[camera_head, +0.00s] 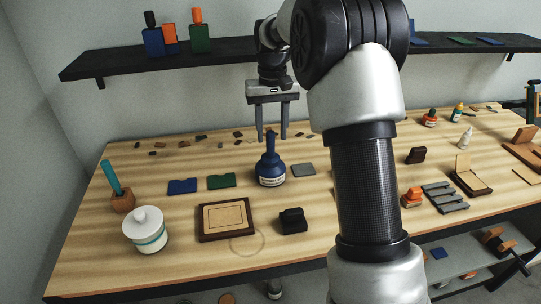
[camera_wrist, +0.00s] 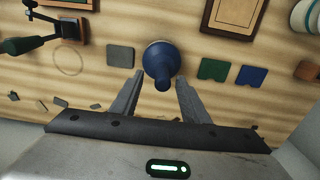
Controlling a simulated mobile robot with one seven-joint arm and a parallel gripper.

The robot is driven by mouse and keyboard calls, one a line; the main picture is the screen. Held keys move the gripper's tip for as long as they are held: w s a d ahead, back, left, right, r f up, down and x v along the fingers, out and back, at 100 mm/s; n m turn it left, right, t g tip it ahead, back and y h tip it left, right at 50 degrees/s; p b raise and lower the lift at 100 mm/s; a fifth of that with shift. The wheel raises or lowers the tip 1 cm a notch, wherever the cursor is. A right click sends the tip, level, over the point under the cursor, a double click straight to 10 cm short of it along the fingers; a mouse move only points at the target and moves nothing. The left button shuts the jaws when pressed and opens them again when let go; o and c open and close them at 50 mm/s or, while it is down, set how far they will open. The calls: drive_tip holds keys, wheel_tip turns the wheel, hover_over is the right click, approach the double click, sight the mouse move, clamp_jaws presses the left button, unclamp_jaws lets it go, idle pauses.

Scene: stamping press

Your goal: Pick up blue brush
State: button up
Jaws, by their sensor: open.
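A blue bottle (camera_head: 271,172) with a white label stands upright on the wooden table, and a blue brush handle (camera_head: 270,144) rises from its neck. The bottle also shows in the wrist view (camera_wrist: 161,60), its handle pointing toward the camera. My gripper (camera_head: 271,137) is open and empty above the bottle, fingers pointing down. In the wrist view its fingertips (camera_wrist: 160,78) lie on either side of the handle, with no clear contact. A teal-handled tool (camera_head: 111,177) stands in a small wooden holder at the far left.
Green (camera_head: 222,181) and blue (camera_head: 182,186) flat pieces lie left of the bottle, a grey one (camera_head: 303,170) to its right. A framed wooden tray (camera_head: 203,236), a black stamp (camera_head: 292,221) and a white jar (camera_head: 146,232) stand nearer. A dark shelf (camera_head: 120,66) runs behind.

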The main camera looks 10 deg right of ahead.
sight(271, 145)
drive_tip(key=f, duration=0.5)
drive_tip(key=shift+a, duration=0.2)
clamp_jaws()
drive_tip(key=shift+r, duration=0.1)
wheel_tip(271, 145, up, 10)
drive_tip(key=shift+f+p, duration=0.1)
drive_tip(key=shift+p, duration=0.3)
